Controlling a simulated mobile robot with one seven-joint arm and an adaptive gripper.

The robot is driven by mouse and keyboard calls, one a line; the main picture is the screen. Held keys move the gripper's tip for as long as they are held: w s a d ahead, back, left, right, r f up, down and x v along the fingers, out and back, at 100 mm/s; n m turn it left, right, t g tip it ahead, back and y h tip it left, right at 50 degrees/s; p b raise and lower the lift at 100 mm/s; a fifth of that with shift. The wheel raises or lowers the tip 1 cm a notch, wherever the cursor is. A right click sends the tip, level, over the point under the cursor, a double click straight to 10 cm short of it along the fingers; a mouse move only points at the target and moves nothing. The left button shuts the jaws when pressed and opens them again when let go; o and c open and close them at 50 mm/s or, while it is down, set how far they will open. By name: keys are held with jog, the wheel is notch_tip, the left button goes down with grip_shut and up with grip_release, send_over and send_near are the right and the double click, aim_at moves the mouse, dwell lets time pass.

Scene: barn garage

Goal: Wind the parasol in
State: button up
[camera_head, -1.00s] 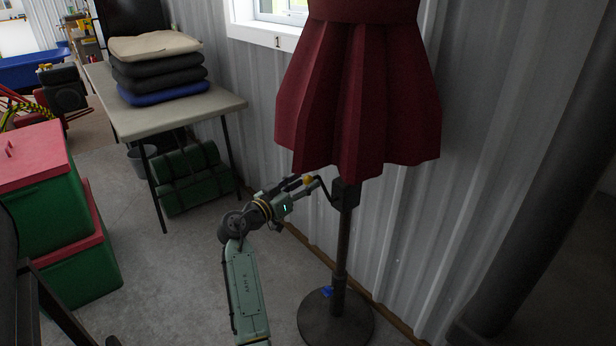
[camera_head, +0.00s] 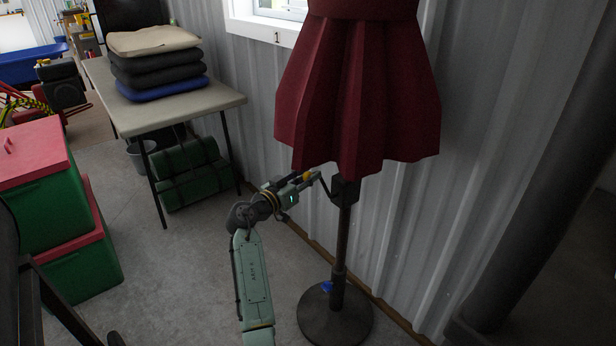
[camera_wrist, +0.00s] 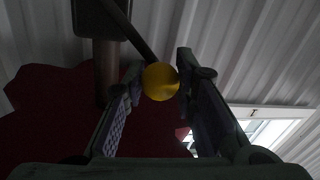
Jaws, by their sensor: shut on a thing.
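The parasol's dark red canopy (camera_head: 358,95) hangs in folds around its upright pole (camera_head: 338,245), which stands on a round dark base (camera_head: 335,313). A dark crank housing (camera_head: 345,191) sits on the pole just under the canopy's hem. A thin dark crank arm (camera_head: 325,186) runs from it to a yellow knob. My gripper (camera_head: 308,178) is shut on this yellow crank knob, left of the pole. In the wrist view, the yellow knob (camera_wrist: 160,81) is between the two fingertips, with the crank arm (camera_wrist: 132,38) leading up to the housing (camera_wrist: 102,18).
A corrugated metal wall stands close behind the parasol. A table (camera_head: 215,102) with stacked cushions (camera_head: 158,65) is at the left back, green rolls beneath it. Green boxes with red lids (camera_head: 30,155) stand at far left. A dark slanted post (camera_head: 530,180) is at right.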

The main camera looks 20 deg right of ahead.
grip_shut()
jog(key=shift+f, duration=0.1)
dwell(0.3)
